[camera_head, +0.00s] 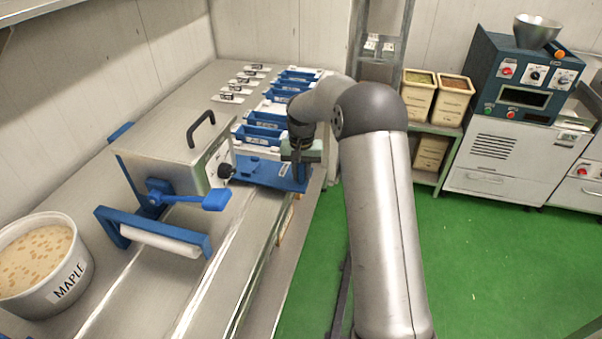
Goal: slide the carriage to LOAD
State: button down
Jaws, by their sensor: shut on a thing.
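The carriage (262,172) is a flat blue plate beside the steel machine housing (160,168), on its right side. A small blue raised piece shows on its left part. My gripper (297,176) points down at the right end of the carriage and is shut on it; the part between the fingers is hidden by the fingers. A black knob (226,170) sits on the housing's side face, close to the carriage's left end. No LOAD marking can be read in this view.
Several blue trays (265,133) and label cards (231,97) lie behind the carriage. A blue lever (216,200), a roller frame (165,240) and a MAPLE tub (45,265) are in front. My arm covers part of the green floor (480,260).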

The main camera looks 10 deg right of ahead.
jog(key=shift+w+d+r, duration=0.15)
jog(key=shift+w+r, duration=0.05)
jog(key=shift+w, duration=0.05)
jog(key=c, duration=1.2)
grip_release()
jog(key=shift+f, duration=0.1)
notch_tip(320, 180, up, 17)
jog(key=b, duration=0.1)
jog(key=shift+r+b, duration=0.2)
jog(key=shift+b, duration=0.15)
jog(key=shift+s, duration=0.1)
